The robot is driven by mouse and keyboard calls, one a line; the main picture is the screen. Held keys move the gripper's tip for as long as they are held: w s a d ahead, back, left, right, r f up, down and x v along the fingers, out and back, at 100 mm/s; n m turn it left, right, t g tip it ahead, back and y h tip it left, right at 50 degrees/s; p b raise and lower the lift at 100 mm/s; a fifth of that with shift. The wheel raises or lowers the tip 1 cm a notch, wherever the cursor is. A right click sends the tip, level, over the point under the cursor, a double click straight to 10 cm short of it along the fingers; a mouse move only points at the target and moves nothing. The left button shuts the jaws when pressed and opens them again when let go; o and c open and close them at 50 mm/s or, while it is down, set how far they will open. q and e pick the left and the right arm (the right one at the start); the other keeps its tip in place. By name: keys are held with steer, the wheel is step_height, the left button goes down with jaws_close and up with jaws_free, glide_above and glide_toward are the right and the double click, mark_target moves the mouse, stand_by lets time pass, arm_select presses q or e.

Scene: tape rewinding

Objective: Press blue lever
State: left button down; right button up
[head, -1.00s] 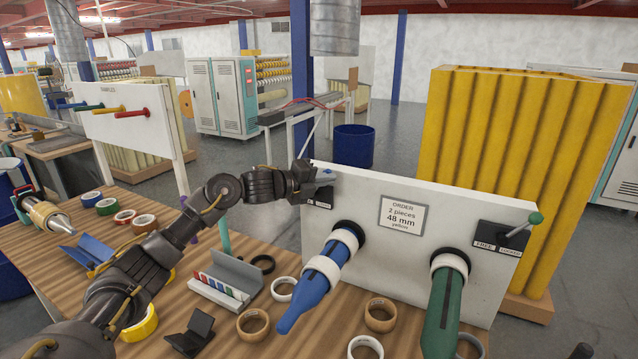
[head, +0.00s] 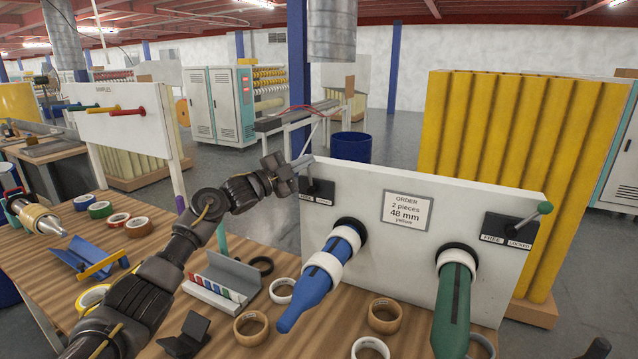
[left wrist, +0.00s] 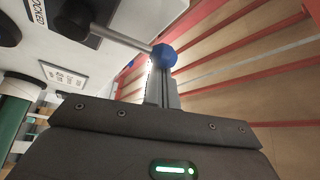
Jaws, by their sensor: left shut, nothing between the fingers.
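The blue lever shows in the left wrist view as a blue knob (left wrist: 164,56) on a grey rod, coming out of a dark base beside a LOCKED label. In the head view, its dark base (head: 320,188) sits at the upper left corner of the white panel (head: 450,200); the knob is hidden by my gripper. My left gripper (head: 303,163) is shut and empty, above the lever base. In the left wrist view its fingertips (left wrist: 160,72) are right at the knob; I cannot tell if they touch.
A blue spindle (head: 315,290) and a green spindle (head: 453,305) stick out from the panel. A green-knobbed lever (head: 544,208) is at the panel's right corner. Tape rolls (head: 252,328) and a grey sample rack (head: 222,280) lie on the wooden table.

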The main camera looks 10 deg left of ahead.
arm_select(q)
steer(key=shift+w+a+f+n+t+y+b, duration=0.25)
steer(key=shift+a+n+t, duration=0.3)
steer(key=shift+n, duration=0.35)
steer(key=shift+w+a+f+n+t+b, duration=0.15)
steer(key=shift+a+n+t+b, duration=0.3)
steer(key=shift+n, duration=0.45)
steer(key=shift+w+a+f+n+t+y+b, duration=0.1)
steer(key=shift+a+f+n+t+y+b, duration=0.1)
steer(key=shift+a+n+t, duration=0.6)
steer(key=shift+d, duration=0.15)
step_height(320, 180, up, 4)
steer(key=s+d+p, duration=0.1)
steer(key=d+p, duration=0.2)
steer(key=b+v, duration=0.3)
steer(key=v, duration=0.8)
steer(key=shift+w+a+f+b, duration=0.15)
steer(key=shift+a+f+b, duration=0.05)
steer(key=shift+a+b, duration=0.1)
steer(key=shift+d, duration=0.1)
